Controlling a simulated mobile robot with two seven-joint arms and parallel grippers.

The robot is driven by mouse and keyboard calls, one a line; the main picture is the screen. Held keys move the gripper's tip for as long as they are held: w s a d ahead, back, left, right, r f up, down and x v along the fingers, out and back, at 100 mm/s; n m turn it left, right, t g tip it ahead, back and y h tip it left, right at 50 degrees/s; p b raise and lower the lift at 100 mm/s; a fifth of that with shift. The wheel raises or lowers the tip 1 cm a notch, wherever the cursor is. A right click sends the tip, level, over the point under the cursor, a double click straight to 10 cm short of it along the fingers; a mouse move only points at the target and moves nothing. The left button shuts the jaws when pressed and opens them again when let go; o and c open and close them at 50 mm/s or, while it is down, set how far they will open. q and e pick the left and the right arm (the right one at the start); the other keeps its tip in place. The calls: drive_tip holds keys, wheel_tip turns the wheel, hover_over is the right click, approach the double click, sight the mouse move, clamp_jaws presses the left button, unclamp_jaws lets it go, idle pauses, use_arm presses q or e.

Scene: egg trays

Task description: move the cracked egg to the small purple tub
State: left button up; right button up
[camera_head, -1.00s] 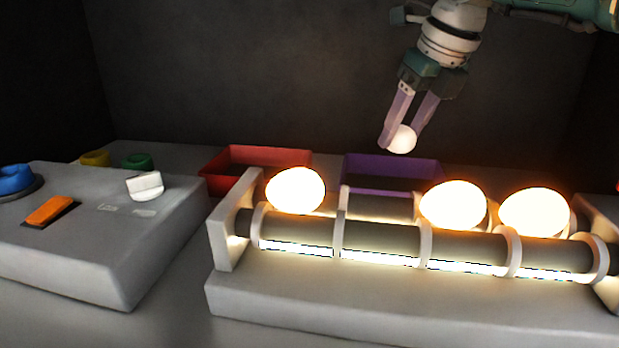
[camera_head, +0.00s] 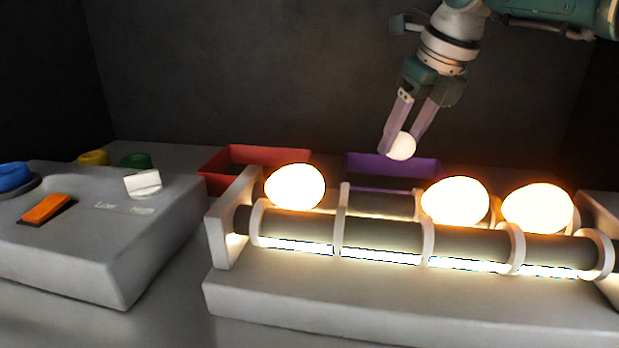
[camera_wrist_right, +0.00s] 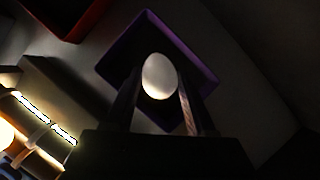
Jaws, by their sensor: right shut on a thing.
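My right gripper (camera_head: 398,142) is shut on a white egg (camera_head: 402,147) and holds it in the air behind the roller stand. No crack can be made out on this egg. The small purple tub (camera_head: 430,168) stands behind the stand, partly hidden by it. In the right wrist view the egg (camera_wrist_right: 159,76) sits between the two fingers, with the purple tub (camera_wrist_right: 200,68) beneath and around it in the picture. The egg is above the tub, apart from it. My left gripper is not in view.
The lit roller stand (camera_head: 300,290) bears several glowing eggs, one at left (camera_head: 295,187) and two at right; one slot is empty. A red tub (camera_head: 262,153) stands left of the purple one. A grey control box (camera_head: 110,240) with an orange switch (camera_head: 46,208) is at left.

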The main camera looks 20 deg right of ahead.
sight(399, 167)
drive_tip(key=shift+f+b, duration=0.4)
drive_tip(key=shift+f, duration=0.25)
drive_tip(key=shift+f+b, duration=0.5)
drive_tip(key=shift+f, duration=0.2)
idle(0.3)
drive_tip(key=shift+f+b, duration=0.7)
drive_tip(key=shift+f, duration=0.2)
idle(0.4)
drive_tip(key=shift+f+b, duration=0.3)
drive_tip(key=shift+f, duration=0.1)
idle(0.6)
drive_tip(key=o, duration=0.8)
